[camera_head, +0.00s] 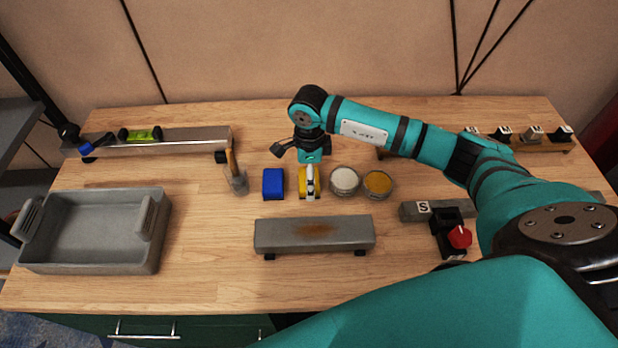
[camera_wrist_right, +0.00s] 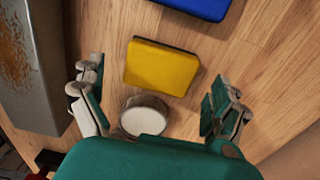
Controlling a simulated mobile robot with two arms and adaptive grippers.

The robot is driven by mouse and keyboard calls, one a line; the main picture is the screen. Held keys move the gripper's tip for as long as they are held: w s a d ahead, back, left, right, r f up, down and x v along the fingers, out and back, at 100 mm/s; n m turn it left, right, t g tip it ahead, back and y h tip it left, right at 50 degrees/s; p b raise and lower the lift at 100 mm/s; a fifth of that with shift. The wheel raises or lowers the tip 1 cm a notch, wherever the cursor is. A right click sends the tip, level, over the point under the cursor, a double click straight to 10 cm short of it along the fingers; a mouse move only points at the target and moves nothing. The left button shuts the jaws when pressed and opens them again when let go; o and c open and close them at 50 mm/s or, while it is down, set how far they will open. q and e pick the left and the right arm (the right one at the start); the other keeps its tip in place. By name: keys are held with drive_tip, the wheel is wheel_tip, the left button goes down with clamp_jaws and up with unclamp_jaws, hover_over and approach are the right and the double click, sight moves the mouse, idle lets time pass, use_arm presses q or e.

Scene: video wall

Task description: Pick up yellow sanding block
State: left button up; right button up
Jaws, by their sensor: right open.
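The yellow sanding block (camera_head: 302,184) sits on the wooden workbench, just right of a blue block (camera_head: 273,183). In the head view my right gripper (camera_head: 309,172) is over it and hides part of it. In the right wrist view the whole yellow top of the block (camera_wrist_right: 162,66) shows, lying flat between and slightly beyond the spread fingers. My right gripper (camera_wrist_right: 155,88) is open and empty, with a finger on either side and none seen touching the block. My left gripper is not in view.
A white-filled round jar (camera_head: 344,181) and a yellow-filled jar (camera_head: 378,183) stand close right of the block. A rusty metal bar (camera_head: 314,234) lies in front. Bare wood lies between.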

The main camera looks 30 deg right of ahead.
drive_tip(key=shift+a+f, duration=0.1)
drive_tip(key=shift+f, duration=0.5)
drive_tip(key=c, duration=1.2)
drive_tip(key=shift+r, duration=0.1)
wheel_tip(320, 180, up, 10)
drive_tip(key=b, duration=0.2)
